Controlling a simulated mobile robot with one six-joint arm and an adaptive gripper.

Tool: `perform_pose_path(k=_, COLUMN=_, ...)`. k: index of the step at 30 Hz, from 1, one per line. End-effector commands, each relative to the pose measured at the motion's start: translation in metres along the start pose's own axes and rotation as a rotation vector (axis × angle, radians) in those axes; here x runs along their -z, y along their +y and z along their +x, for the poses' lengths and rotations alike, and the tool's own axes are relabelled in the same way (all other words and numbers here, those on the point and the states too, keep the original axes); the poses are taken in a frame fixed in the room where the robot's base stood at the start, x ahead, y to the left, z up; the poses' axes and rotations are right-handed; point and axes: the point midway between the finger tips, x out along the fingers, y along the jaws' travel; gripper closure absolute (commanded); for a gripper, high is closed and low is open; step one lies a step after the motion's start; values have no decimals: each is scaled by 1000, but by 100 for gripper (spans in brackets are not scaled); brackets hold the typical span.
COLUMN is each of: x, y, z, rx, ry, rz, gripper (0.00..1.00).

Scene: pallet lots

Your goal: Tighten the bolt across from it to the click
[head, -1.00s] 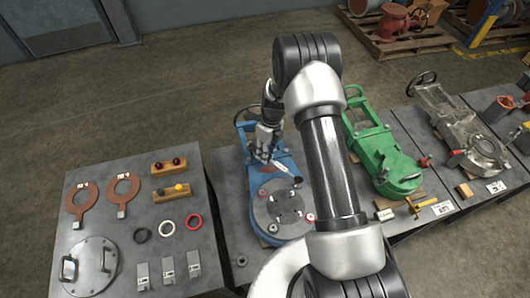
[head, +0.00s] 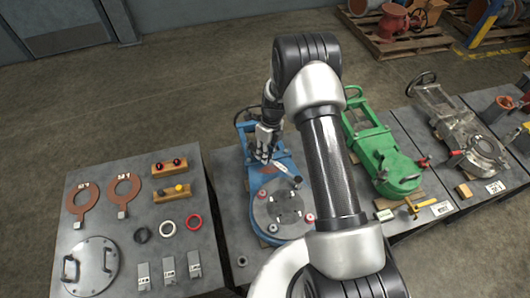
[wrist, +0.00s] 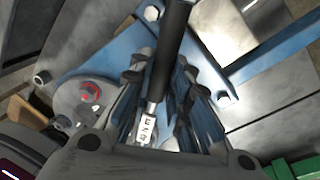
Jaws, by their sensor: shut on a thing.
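My gripper (head: 264,150) is shut on a wrench-like tool (wrist: 172,50) with a black handle, a silver neck and a small white lettered tag. In the wrist view the handle runs between the two fingers. In the head view the silver part of the tool (head: 286,169) slants down to the right over the blue valve (head: 259,168). The valve's round grey flange (head: 282,209) carries several bolts near its rim. One red-marked bolt (wrist: 91,92) shows in the wrist view, left of the gripper. I cannot tell whether the tool touches a bolt.
A grey table (head: 72,208) at left holds copper rings, coloured rings, wooden blocks, tagged blocks and a round lid (head: 91,264). A green valve (head: 392,165) and a grey valve (head: 475,140) stand to the right. A yellow tool (head: 419,207) lies before the green valve.

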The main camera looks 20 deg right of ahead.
Motion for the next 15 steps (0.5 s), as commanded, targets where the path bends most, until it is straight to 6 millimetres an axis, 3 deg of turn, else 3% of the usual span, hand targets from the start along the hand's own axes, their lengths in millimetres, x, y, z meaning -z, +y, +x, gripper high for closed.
perform_pose_path(k=15, x=0, y=2, z=-12, rx=1, ry=-1, rz=0, gripper=100)
